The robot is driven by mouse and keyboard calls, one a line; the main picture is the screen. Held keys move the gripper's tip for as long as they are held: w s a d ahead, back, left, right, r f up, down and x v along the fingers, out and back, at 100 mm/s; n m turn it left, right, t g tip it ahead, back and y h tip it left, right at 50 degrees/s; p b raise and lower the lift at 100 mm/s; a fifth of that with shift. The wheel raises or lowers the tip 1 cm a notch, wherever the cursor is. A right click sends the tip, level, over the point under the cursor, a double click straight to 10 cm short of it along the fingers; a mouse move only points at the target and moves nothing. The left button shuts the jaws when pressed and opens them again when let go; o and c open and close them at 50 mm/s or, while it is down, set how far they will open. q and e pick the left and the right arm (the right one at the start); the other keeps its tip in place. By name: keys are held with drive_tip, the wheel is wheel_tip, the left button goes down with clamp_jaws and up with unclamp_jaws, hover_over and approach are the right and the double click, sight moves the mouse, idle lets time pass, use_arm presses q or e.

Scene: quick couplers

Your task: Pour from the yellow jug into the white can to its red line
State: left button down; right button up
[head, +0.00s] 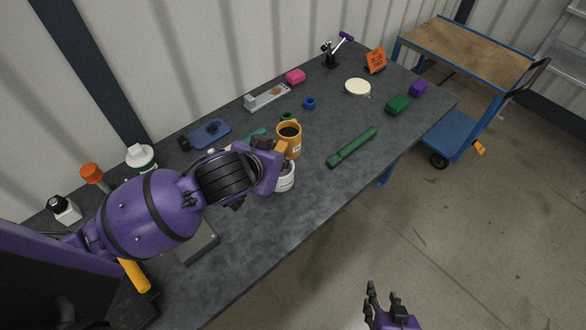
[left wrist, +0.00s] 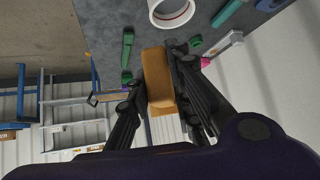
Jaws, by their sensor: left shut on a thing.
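The yellow jug (head: 291,143) shows in the head view with dark liquid in its open top and looks roughly upright. My left gripper (head: 279,155) is shut on it, and its fingers close on the yellow-orange part (left wrist: 158,85) in the left wrist view. The white can (head: 286,181) stands on the table just below the jug in the head view, partly hidden by my left gripper. Its round mouth with a red ring (left wrist: 172,12) shows at the top of the left wrist view. My right gripper (head: 382,296) is open and empty, off the table's front side.
A long green tool (head: 353,147) lies right of the jug. Blue (head: 309,103) and green (head: 287,116) rings lie behind it. A grey bracket (head: 266,97), a white disc (head: 358,87) and a green block (head: 398,104) lie farther back. The table's front right is clear.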

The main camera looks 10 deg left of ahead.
use_arm(q)
drive_tip(key=shift+a+f, duration=0.15)
drive_tip(key=shift+a, duration=0.2)
drive_tip(key=shift+s+a, duration=0.1)
drive_tip(key=shift+a, duration=0.1)
drive_tip(key=shift+s+d+f+n+g+h+b, duration=0.15)
drive_tip(key=shift+f+n+g, duration=0.1)
drive_tip(key=shift+f, duration=0.75)
drive_tip(key=shift+d+f+n+g+h+b, duration=0.15)
drive_tip(key=shift+f+g, duration=0.1)
drive_tip(key=shift+f, duration=0.7)
drive_tip(key=shift+a+r, duration=0.1)
drive_tip(key=shift+r, duration=0.15)
drive_tip(key=shift+s+r+n+g+h, duration=0.1)
drive_tip(key=shift+r+n+g+h, duration=0.4)
drive_tip(key=shift+g+h, duration=0.5)
drive_tip(key=shift+r, duration=0.1)
